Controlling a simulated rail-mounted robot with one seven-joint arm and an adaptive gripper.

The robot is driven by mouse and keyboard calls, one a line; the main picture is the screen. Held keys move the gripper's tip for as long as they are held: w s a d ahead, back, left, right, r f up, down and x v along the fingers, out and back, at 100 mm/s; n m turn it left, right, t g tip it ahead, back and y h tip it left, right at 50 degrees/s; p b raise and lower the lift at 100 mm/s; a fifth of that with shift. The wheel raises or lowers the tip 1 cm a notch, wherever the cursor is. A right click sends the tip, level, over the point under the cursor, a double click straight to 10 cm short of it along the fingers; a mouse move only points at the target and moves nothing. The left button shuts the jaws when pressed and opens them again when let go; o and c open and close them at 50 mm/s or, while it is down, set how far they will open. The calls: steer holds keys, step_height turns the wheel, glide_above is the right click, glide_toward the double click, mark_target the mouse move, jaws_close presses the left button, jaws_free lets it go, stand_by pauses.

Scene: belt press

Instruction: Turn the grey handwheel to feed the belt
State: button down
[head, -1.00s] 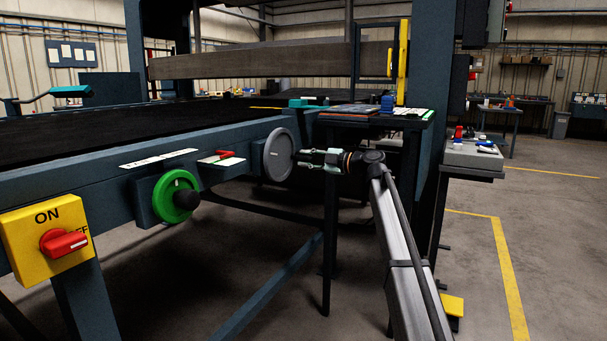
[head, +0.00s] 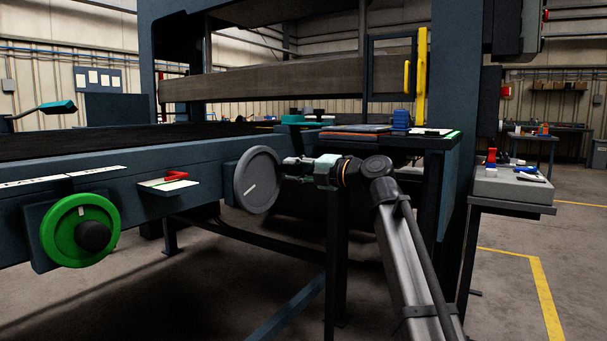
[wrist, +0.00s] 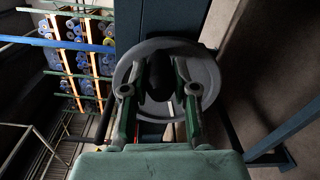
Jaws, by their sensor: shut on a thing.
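The grey handwheel (head: 246,172) is on the side of the belt frame, right of the green handwheel. A short pale mark shows on its face. My gripper (head: 288,166) reaches it from the right, with its fingers at the wheel's face. In the wrist view the grey handwheel (wrist: 209,72) fills the centre. My gripper (wrist: 159,83) has one finger on each side of its dark handle (wrist: 158,76) and is shut on it. The contact points are partly hidden by the fingers. The belt (head: 90,144) lies dark and flat along the top of the frame.
The green handwheel (head: 65,225) with a black knob is at the left. A small shelf with a red item (head: 176,176) sits between the wheels. A side table (head: 400,140) stands above my wrist. A grey stand (head: 510,187) with small items is at the right.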

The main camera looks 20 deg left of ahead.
steer(key=shift+w+r, duration=0.1)
steer(key=shift+r, duration=0.1)
steer(key=c, duration=0.9)
jaws_free()
steer(key=shift+f, duration=0.1)
steer(key=shift+s+d, duration=0.2)
steer(key=shift+d, duration=0.1)
steer(key=v, duration=1.1)
steer(key=shift+d, duration=0.15)
